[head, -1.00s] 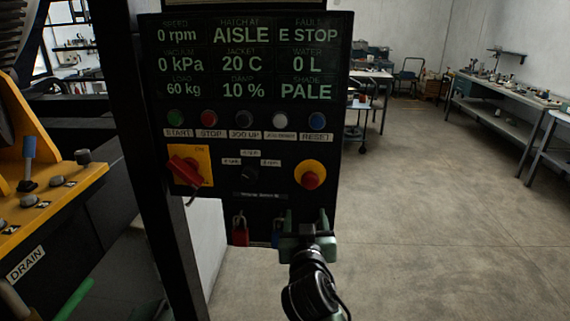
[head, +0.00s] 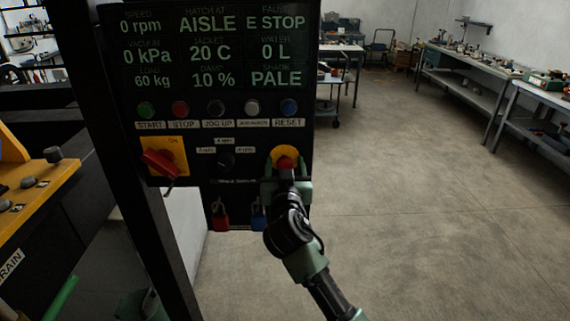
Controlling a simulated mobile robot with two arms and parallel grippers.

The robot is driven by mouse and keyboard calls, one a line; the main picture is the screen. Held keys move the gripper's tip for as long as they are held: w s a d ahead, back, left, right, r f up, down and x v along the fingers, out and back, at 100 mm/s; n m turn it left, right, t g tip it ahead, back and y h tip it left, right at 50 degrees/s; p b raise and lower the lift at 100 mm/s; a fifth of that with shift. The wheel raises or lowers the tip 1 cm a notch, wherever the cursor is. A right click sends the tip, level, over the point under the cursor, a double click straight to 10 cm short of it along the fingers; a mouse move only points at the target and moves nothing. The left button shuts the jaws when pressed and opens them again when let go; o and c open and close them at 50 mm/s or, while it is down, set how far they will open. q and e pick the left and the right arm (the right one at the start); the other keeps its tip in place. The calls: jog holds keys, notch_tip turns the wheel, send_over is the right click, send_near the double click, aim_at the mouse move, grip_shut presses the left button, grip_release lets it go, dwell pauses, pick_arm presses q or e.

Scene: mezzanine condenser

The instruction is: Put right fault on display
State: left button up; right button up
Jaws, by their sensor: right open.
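The display (head: 211,50) at the top of the black control panel shows the fault field (head: 276,22) reading "E STOP". The red emergency stop button (head: 285,163) on its yellow disc sits at the panel's lower right. My right gripper (head: 285,185) is open, with its fingers up at the lower part of the button and partly covering it. I cannot tell whether they touch it. The blue reset button (head: 289,107) is above, at the right end of the button row. My left gripper is not in view.
A red rotary switch (head: 161,163) on a yellow plate is at the panel's left. A red padlock (head: 221,217) and a blue padlock (head: 258,218) hang below. A yellow console (head: 35,190) stands at left. Workbenches (head: 480,92) line the right wall; the floor between is clear.

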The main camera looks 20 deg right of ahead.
jog(key=shift+f, duration=0.1)
grip_shut()
jog(key=shift+b+v, duration=0.35)
jog(key=shift+v, duration=0.4)
jog(key=shift+f, duration=0.15)
grip_release()
jog(key=shift+s+a, duration=0.1)
jog(key=shift+s, duration=0.1)
jog(key=shift+r, duration=0.2)
